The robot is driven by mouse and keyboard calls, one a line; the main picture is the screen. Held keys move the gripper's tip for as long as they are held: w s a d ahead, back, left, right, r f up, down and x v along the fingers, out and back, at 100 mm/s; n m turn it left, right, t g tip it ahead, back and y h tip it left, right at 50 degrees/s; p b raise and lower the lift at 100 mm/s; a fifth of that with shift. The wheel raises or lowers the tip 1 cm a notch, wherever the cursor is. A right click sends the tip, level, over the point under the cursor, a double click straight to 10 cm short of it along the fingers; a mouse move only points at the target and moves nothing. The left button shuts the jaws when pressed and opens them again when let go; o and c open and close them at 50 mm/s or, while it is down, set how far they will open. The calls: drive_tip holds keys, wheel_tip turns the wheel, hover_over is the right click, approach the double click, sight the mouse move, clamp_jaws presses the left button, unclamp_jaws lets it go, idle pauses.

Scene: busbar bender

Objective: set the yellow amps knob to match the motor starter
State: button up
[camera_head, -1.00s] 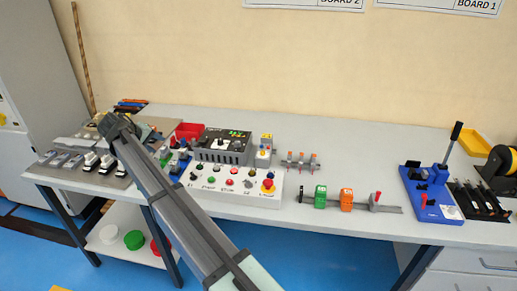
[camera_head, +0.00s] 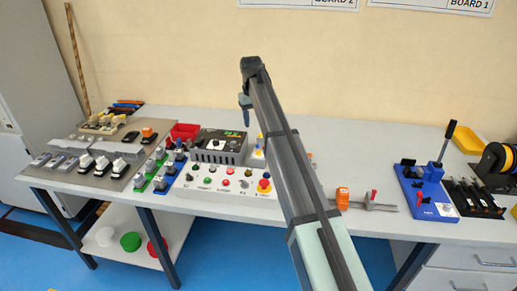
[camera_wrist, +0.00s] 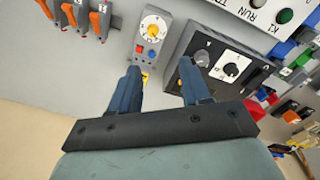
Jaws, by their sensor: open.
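In the head view my arm partly hides that unit (camera_head: 260,142). My gripper (camera_wrist: 158,66) is open and empty, its two blue fingers apart from the dial. In the head view my gripper (camera_head: 245,112) hangs above the back of the bench.
A black control unit with knobs (camera_wrist: 228,62) is close beside the right finger in the wrist view. Orange-levered parts (camera_wrist: 90,20) are at upper left there. In the head view, a white button panel (camera_head: 215,190) lies in front and a blue lever press (camera_head: 425,190) stands at right.

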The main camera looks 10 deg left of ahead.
sight(259, 151)
drive_tip(key=f, duration=0.4)
drive_tip(key=d+f, duration=0.1)
drive_tip(key=f, duration=0.4)
drive_tip(key=d+f, duration=0.1)
drive_tip(key=f, duration=0.3)
drive_tip(key=shift+w+f, duration=0.15)
drive_tip(key=shift+f, duration=0.15)
clamp_jaws()
